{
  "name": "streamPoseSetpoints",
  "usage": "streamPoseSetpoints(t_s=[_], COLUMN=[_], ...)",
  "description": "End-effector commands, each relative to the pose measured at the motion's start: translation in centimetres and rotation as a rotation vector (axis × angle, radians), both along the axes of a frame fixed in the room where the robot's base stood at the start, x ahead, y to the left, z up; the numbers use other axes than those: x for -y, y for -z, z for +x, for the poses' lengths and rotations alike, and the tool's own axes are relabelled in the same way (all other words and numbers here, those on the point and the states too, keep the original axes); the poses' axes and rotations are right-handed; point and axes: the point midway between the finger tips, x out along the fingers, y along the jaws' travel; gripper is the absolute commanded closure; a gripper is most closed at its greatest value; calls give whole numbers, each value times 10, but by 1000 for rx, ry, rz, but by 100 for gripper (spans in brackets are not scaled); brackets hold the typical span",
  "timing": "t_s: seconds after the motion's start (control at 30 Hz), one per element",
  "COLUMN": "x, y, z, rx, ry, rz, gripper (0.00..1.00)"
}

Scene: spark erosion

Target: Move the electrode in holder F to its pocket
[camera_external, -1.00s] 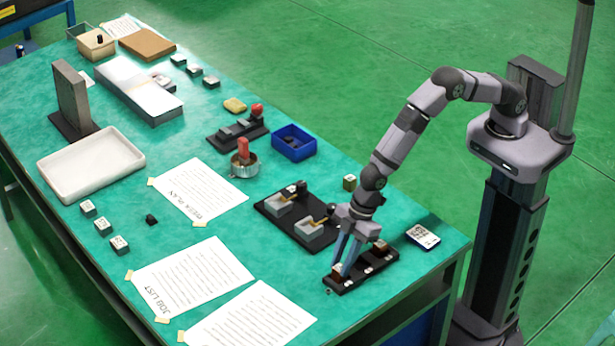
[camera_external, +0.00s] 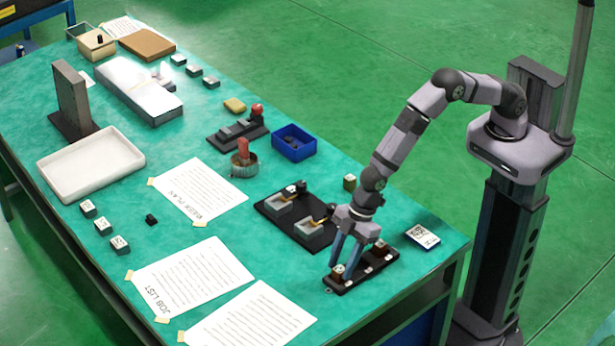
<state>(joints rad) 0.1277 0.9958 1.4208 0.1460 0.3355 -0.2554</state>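My gripper (camera_external: 344,268) is low over the left end of a black rack (camera_external: 370,270) near the front right of the table. Its two fingers are spread apart, one on each side of a small dark and white piece (camera_external: 338,269) seated at that end. The piece is partly hidden, and I cannot tell whether a finger touches it. More small brownish pieces with white tags sit along the rack (camera_external: 379,247). The letters on the holders are too small to read, so I cannot pick out holder F.
A black plate with two grey blocks (camera_external: 312,225) stands just left of my gripper. A blue bin (camera_external: 294,143), a round dish with a red-topped piece (camera_external: 244,165) and a white tray (camera_external: 90,163) stand farther off. Paper sheets (camera_external: 192,279) lie at the front left. A white card (camera_external: 423,236) lies right.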

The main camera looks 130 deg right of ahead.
Motion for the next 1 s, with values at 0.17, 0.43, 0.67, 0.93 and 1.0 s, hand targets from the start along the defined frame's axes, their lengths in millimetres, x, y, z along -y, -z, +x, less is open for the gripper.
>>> streamPoseSetpoints(t_s=[0.17, 0.43, 0.67, 0.93, 1.0], x=[0, 0, 0, 0, 0], y=[0, -2, -19, -48, -55], z=[0, -2, -8, -20, -23], rx=[-1, -3, 0, 1, 2], ry=[0, 0, 1, 0, 0], rz=[0, 0, 0, -1, -1], gripper=[55, 55, 55, 55, 55])
